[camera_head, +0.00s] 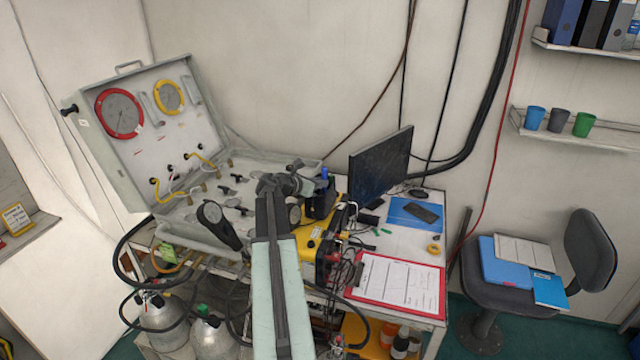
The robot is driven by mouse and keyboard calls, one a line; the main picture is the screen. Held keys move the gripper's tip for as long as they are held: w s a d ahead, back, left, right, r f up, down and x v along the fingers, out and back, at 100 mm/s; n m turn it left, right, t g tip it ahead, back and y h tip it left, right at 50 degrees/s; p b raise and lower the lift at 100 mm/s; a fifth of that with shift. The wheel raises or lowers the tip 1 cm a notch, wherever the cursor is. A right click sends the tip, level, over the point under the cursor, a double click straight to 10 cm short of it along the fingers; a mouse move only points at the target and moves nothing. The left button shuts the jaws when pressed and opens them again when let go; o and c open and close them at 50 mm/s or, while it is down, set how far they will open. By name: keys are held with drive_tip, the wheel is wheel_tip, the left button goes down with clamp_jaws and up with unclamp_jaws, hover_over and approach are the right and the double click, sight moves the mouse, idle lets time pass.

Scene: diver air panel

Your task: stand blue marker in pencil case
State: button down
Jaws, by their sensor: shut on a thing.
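The blue marker (324,173) shows as a small upright blue piece right at the tip of my gripper. My gripper (312,184) is at the far end of my arm, above the back of the desk, and is shut on the marker. A dark, open-looking holder (320,205), which seems to be the pencil case, stands just below the gripper, left of the monitor. The marker's lower end is hidden, so I cannot tell whether it is inside the holder or above it.
An open gauge panel case (130,120) stands left of my arm. A yellow case (312,250) sits right beside my arm. The monitor (381,165) is close on the right. A red clipboard (398,285) lies at the desk's front. Hoses and cables hang around the front edge.

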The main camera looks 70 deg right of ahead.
idle(0.4)
drive_tip(key=c, duration=1.3)
unclamp_jaws()
wheel_tip(320, 180, up, 9)
drive_tip(key=p, duration=0.9)
